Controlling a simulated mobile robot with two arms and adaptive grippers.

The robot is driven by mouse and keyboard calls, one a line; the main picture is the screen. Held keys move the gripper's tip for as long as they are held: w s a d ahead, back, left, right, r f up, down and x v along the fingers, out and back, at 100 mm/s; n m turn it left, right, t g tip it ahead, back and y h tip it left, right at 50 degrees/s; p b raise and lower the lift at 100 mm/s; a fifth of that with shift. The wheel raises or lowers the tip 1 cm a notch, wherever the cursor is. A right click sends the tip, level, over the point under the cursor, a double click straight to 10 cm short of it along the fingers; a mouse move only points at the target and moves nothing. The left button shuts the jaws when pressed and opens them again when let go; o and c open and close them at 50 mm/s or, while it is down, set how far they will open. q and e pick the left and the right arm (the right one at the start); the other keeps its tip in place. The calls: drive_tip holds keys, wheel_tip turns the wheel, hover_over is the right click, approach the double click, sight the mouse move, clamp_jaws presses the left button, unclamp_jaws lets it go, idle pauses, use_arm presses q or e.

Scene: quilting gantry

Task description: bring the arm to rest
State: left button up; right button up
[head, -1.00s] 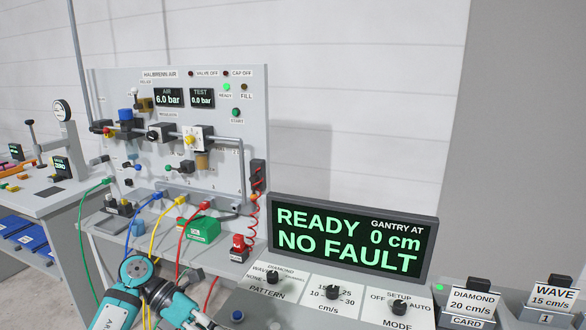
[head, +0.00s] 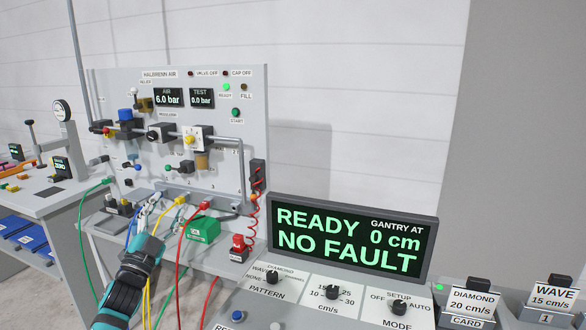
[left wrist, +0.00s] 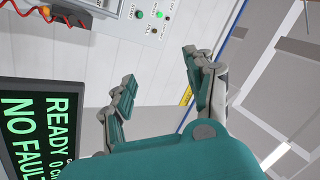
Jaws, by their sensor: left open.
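My left arm enters the head view from the bottom left. My left gripper (head: 152,208) points up and away, in front of the lower edge of the air panel (head: 215,110). It overlaps the blue and yellow hoses in the picture; I cannot tell whether it touches them. In the left wrist view the two fingers of the gripper (left wrist: 160,66) stand apart with nothing between them. My right gripper is not in view.
The gantry display (head: 350,238) reads READY, NO FAULT, 0 cm. Below it is a console with PATTERN, speed and MODE knobs (head: 331,293). DIAMOND (head: 472,300) and WAVE (head: 553,298) cards stand at right. A green box (head: 202,229) and red hose (head: 182,250) are close to the gripper.

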use_arm(q)
drive_tip(key=w+a+f+n+g+y, duration=0.35)
drive_tip(key=a+f+n+y, duration=0.2)
drive_tip(key=f+n, duration=0.3)
drive_tip(key=s+d+f+g+b, duration=0.25)
drive_tip(key=s+f, duration=0.35)
drive_tip(key=f, duration=0.9)
drive_tip(key=s+d+f+g+b, duration=0.1)
drive_tip(key=s+f+g, duration=0.35)
drive_tip(key=f, duration=1.15)
drive_tip(key=s+d+f+g+b, duration=0.15)
drive_tip(key=s+f, duration=0.55)
drive_tip(key=f, duration=0.8)
drive_tip(key=s+d+f+g+b, duration=0.25)
drive_tip(key=s+f+g, duration=0.25)
drive_tip(key=s+f, duration=1.7)
drive_tip(key=s+d+f+g, duration=0.1)
drive_tip(key=s+f, duration=0.1)
drive_tip(key=s, duration=0.7)
drive_tip(key=s+d+f+g+b, duration=0.1)
drive_tip(key=s+d+f+g, duration=0.1)
drive_tip(key=s, duration=0.8)
drive_tip(key=s+d+f+n+g+b, duration=0.1)
drive_tip(key=s+f, duration=0.3)
drive_tip(key=s, duration=0.6)
drive_tip(key=shift+d+f+g+h, duration=0.2)
drive_tip(key=shift+d+g+h, duration=0.25)
drive_tip(key=shift+g, duration=0.15)
